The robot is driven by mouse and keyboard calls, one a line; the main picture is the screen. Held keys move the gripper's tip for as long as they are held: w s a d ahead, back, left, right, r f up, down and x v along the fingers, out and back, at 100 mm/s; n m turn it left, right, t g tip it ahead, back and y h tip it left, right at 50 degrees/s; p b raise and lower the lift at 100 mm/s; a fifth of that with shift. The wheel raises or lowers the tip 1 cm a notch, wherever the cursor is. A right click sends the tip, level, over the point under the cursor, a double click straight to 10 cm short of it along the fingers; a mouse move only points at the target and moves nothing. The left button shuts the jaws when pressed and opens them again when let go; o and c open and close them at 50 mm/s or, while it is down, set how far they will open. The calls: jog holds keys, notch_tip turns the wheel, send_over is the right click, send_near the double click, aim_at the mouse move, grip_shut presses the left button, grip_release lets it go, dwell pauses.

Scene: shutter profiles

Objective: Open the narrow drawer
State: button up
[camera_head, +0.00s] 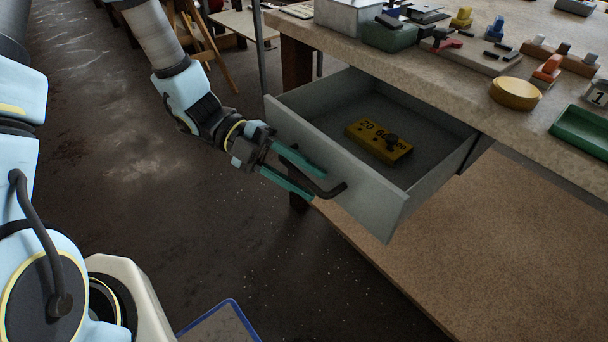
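The narrow drawer (390,207) is grey and stands pulled out from under the workbench, so its inside shows. A yellow block with dark numbers (366,136) lies on the drawer floor. The drawer's dark bar handle (327,191) is on its front panel. My gripper (308,182) is at the handle, with one green finger above the bar and the other below it. The fingers are spread apart, and the handle passes between them. I cannot tell whether either finger touches the handle.
The workbench top (455,75) holds many small items, including a round yellow dish (515,93) and a green tray (582,131). A brown lower board (490,240) lies below the drawer. The dark floor (130,130) to the left is mostly clear.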

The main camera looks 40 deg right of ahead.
jog(key=shift+o, duration=0.2)
jog(key=v, duration=1)
jog(key=shift+w, duration=0.4)
jog(key=shift+a, duration=0.15)
